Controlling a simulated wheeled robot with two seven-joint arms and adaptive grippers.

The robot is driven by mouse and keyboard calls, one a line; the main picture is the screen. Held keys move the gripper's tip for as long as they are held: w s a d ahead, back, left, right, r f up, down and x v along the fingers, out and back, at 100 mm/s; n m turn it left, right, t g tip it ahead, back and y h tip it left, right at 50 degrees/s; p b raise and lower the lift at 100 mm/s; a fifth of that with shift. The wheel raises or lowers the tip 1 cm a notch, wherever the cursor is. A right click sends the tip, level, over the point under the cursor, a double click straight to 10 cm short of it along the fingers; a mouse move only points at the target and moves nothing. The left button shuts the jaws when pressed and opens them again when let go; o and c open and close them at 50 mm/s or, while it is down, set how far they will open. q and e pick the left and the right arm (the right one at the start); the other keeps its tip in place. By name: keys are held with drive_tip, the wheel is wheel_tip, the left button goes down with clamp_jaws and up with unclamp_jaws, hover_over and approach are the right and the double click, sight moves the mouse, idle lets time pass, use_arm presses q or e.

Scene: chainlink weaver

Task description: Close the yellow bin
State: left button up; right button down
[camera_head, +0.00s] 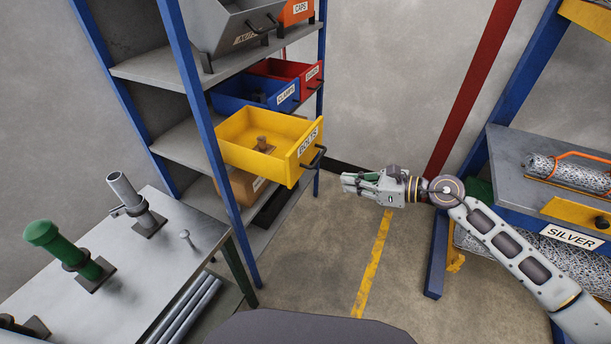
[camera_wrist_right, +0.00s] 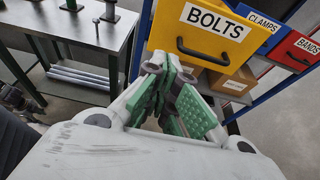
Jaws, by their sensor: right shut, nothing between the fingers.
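The yellow bin (camera_head: 270,142), labelled BOLTS, sits on the middle shelf of the blue-and-grey rack and sticks out past the shelf front. Something brown stands inside it. Its dark handle (camera_head: 313,158) is on its front face. In the wrist view the bin's front (camera_wrist_right: 205,30) fills the upper middle, just beyond the fingers. My right gripper (camera_head: 347,182) is shut and empty, to the right of the bin and a little lower, apart from the handle in the head view. It shows in the wrist view too (camera_wrist_right: 175,95). My left gripper is not in view.
A blue CLAMPS bin (camera_head: 254,92) and a red bin (camera_head: 290,72) sit behind the yellow one. A cardboard box (camera_head: 240,184) is on the shelf below. A metal workbench (camera_head: 190,240) stands at left. A rack labelled SILVER (camera_head: 573,237) stands at right. Open floor lies between.

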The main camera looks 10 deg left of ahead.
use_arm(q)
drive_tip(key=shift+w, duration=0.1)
use_arm(e)
drive_tip(key=shift+a, duration=0.15)
drive_tip(key=p, duration=0.2)
approach(294, 174)
drive_tip(key=shift+a+f, duration=0.9)
drive_tip(key=shift+f, duration=0.1)
drive_tip(key=shift+w+a+p, duration=0.25)
drive_tip(key=shift+w+a, duration=0.2)
drive_tip(key=shift+a, duration=0.2)
drive_tip(key=shift+w+a+p, duration=0.25)
drive_tip(key=shift+w+a, duration=0.2)
drive_tip(key=shift+a, duration=0.2)
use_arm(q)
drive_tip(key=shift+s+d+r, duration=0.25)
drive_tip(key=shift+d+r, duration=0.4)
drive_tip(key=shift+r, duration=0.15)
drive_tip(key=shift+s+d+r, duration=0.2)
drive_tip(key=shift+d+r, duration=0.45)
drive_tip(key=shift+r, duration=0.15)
use_arm(e)
drive_tip(key=shift+w+a, duration=0.25)
drive_tip(key=shift+a, duration=0.3)
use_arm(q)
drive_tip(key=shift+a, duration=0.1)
use_arm(e)
drive_tip(key=shift+a, duration=0.15)
